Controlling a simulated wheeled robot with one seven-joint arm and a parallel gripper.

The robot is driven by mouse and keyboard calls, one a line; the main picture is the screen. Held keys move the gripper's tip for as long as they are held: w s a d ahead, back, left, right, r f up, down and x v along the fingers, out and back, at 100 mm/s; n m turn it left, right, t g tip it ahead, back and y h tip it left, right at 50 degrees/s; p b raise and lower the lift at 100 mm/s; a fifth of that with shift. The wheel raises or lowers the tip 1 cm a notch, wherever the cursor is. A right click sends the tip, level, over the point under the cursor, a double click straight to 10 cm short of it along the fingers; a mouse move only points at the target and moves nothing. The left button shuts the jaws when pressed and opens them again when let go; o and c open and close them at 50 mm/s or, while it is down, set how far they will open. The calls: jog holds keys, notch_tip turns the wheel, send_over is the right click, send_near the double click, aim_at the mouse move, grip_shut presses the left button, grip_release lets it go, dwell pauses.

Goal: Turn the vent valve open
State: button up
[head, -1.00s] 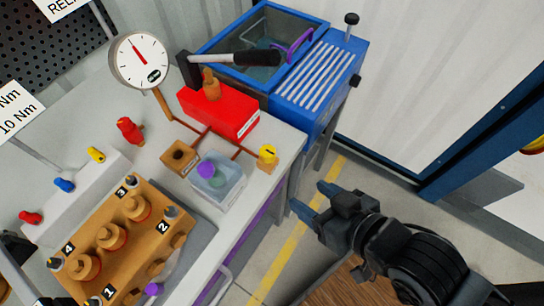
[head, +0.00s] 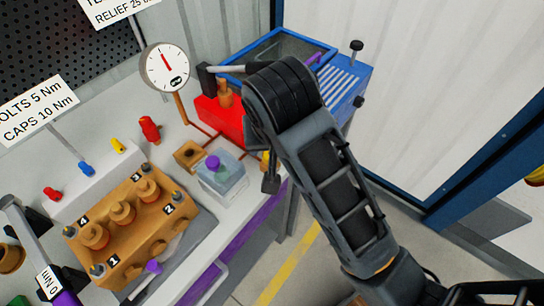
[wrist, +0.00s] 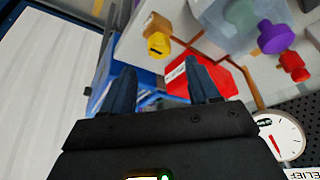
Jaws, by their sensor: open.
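The yellow knob with a dark bar mark, which I take for the vent valve, shows in the wrist view (wrist: 158,46) on an orange-brown fitting. In the head view only a sliver of the yellow knob (head: 265,158) shows, beside the clear box; my arm hides the rest. My gripper (wrist: 160,68) is open and empty in the wrist view. Its two dark blue fingers point toward the bench. The knob appears just beyond the fingertips, nearer the left one, with no contact that I can see. In the head view my arm mostly hides the gripper.
The red hand pump box (head: 222,118) and pressure gauge (head: 165,67) stand behind. A clear box with a purple knob (head: 220,180) is close to the yellow knob. The orange pump block (head: 125,225) sits left. A blue tank (head: 335,75) stands behind my arm.

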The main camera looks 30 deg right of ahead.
jog(key=shift+x, duration=3.85)
jog(key=c, duration=1)
